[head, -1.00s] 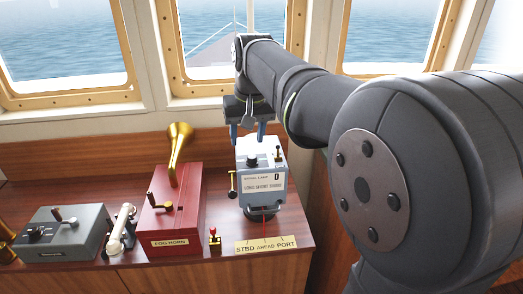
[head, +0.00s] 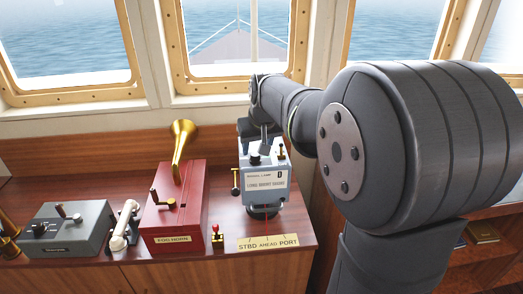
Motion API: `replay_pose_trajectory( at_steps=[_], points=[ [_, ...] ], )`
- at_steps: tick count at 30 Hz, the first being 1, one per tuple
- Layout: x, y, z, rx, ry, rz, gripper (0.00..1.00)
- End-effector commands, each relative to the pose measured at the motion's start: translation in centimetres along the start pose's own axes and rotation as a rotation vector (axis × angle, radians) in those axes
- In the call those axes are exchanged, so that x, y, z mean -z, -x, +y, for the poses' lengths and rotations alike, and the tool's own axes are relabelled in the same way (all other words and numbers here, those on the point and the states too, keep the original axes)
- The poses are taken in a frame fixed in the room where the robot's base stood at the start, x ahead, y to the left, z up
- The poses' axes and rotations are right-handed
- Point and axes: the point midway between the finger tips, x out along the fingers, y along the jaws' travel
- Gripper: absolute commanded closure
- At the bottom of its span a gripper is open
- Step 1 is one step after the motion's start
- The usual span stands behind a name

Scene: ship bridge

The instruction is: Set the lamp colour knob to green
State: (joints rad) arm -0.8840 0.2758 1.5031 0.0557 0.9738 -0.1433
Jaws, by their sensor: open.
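The signal lamp (head: 265,183) is a pale blue-grey box with a white label, standing on a dark round foot on the wooden console. A black knob (head: 254,160) sits on its top, and a small lever (head: 282,151) stands at the top right. A brass-coloured handle (head: 235,182) is on its left side. I cannot read any colour setting on the knob. My gripper (head: 258,140) is open, pointing down at the top rear of the lamp, close behind the black knob. Its fingertips are partly hidden, and I cannot tell whether they touch the lamp.
A red fog horn box (head: 178,215) with a brass horn (head: 180,145) stands left of the lamp. A heading plate (head: 268,243) lies in front.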

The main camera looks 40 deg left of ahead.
Motion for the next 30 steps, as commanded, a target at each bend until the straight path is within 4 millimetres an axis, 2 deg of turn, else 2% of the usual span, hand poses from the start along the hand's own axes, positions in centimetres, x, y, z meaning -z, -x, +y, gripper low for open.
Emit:
replay_pose_trajectory(
  at_steps=[1, 6, 17, 20, 24, 30],
  points=[
    [-0.1, -0.9, 0.0, 0.000, 0.000, -0.003, 0.52],
    [0.0, -2.7, 0.0, 0.000, 0.000, -0.001, 0.52],
    [0.0, -3.2, 0.0, 0.000, 0.000, 0.001, 0.52],
    [0.0, -3.2, 0.0, 0.000, 0.000, 0.001, 0.67],
    [0.0, -3.2, 0.0, 0.000, 0.000, 0.001, 0.95],
    [0.0, -3.2, 0.0, -0.003, -0.006, 0.001, 0.96]
  ],
)
